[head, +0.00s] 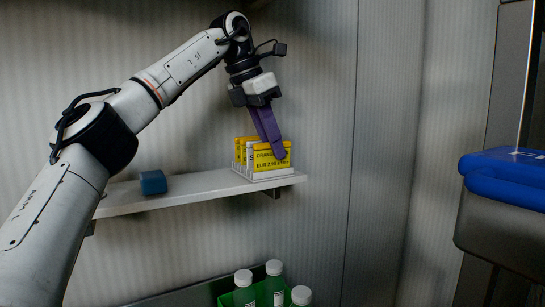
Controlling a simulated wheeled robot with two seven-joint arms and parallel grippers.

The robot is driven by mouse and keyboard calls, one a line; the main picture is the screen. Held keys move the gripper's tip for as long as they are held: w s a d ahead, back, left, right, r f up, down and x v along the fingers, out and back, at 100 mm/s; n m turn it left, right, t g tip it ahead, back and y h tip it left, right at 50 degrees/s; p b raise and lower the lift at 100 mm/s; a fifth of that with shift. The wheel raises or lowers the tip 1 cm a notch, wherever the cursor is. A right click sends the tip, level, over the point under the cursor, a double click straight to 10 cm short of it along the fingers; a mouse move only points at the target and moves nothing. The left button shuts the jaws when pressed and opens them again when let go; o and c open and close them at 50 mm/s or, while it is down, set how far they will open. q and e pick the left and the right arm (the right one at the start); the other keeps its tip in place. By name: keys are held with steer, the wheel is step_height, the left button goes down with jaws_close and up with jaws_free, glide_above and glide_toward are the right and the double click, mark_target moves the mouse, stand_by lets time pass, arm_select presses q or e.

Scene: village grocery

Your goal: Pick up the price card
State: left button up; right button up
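A yellow price card (268,163) with dark print reading "EUR 2.90" stands upright at the front of a white rack (272,174) on the wall shelf. More yellow-and-white cards (242,150) stand behind it to the left. My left gripper (280,156) reaches down from above with purple fingers. The fingertips overlap the upper right part of the front card. The fingers look close together, and I cannot tell whether they are shut on the card or in front of it. My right gripper is not in view.
The white shelf (208,190) carries a small blue block (153,182) at left, with bare shelf between block and rack. Below, white-capped bottles (274,284) stand in a green crate (227,299). A blue-rimmed container (505,168) is at right.

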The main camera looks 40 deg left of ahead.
arm_select(q)
steer(key=shift+f, duration=0.15)
jaws_close()
